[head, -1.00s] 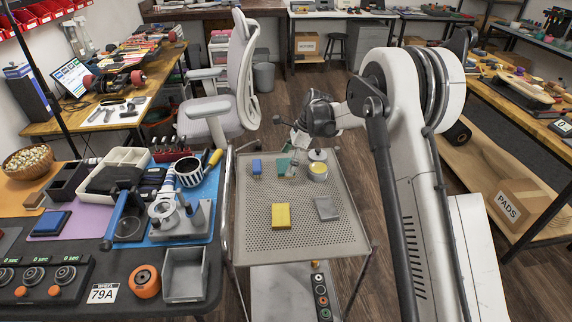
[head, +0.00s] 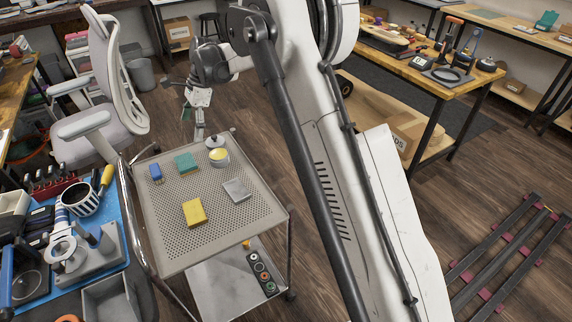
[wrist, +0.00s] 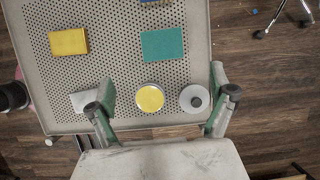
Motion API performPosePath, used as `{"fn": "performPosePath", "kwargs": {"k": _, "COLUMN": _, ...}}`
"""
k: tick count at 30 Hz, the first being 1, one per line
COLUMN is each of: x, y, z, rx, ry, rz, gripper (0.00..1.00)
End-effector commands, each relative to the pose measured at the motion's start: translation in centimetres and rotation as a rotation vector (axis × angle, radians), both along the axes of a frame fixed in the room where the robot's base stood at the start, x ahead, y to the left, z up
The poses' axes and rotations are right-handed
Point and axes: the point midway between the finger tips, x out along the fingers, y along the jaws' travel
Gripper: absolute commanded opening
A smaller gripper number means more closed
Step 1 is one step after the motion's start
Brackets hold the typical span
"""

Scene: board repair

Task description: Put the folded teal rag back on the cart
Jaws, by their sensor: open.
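The folded teal rag (head: 187,162) lies flat on the perforated top of the cart (head: 165,215), between a blue block and a round tin. It also shows in the wrist view (wrist: 162,44), fully on the cart top with nothing on it. My gripper (head: 199,130) is raised over the far edge of the cart, beyond the rag and apart from it. In the wrist view my gripper (wrist: 163,95) has its fingers spread wide with nothing held, and the rag lies ahead of the fingertips.
On the cart top are a blue block (head: 156,172), a yellow block (head: 194,212), a grey block (head: 237,190), a yellow-topped tin (head: 219,157) and a grey lidded tin (wrist: 194,98).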

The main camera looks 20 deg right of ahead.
Motion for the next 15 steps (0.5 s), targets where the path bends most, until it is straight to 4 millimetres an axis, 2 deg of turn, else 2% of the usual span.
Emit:
{"fn": "performPosePath", "kwargs": {"k": 6, "x": -3.7, "y": -2.4, "z": 5.7, "rx": -0.037, "ry": -0.127, "rz": 0.119, "gripper": 0.89}}
{"fn": "performPosePath", "kwargs": {"k": 15, "x": -10.5, "y": -6.0, "z": 12.1, "rx": -0.117, "ry": -0.309, "rz": 0.315, "gripper": 0.89}}
